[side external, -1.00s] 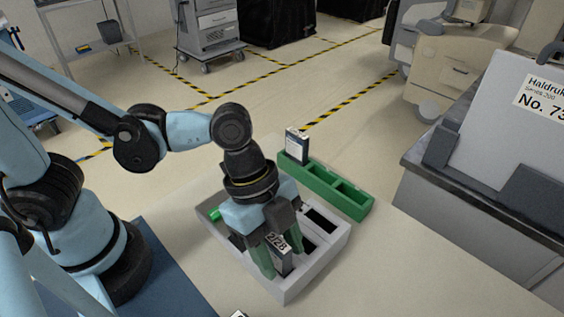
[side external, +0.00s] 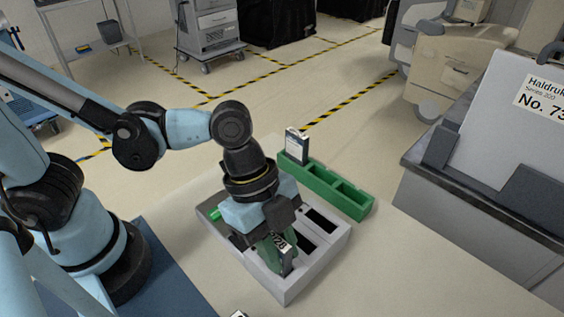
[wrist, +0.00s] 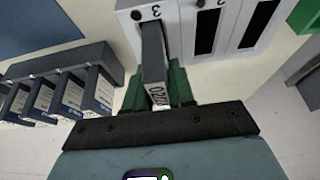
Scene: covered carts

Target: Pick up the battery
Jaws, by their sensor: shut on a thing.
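A dark slim battery (side external: 286,262) with a white printed label stands upright in the grey slotted box (side external: 327,262). In the wrist view the battery (wrist: 153,54) sits between the green fingers, at a slot end marked 3. My gripper (side external: 276,252) points down over the box, its green fingers shut on the battery; the wrist view also shows the gripper (wrist: 157,90). The battery's lower part is hidden in the box. Another battery (side external: 297,146) stands in the green tray (side external: 345,196) behind the box.
Open dark slots (side external: 320,219) show in the grey box to the right of my gripper. The green tray has empty compartments. A dark rack (wrist: 60,66) with several batteries is at the left in the wrist view. A large grey cart (side external: 480,185) stands at the right.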

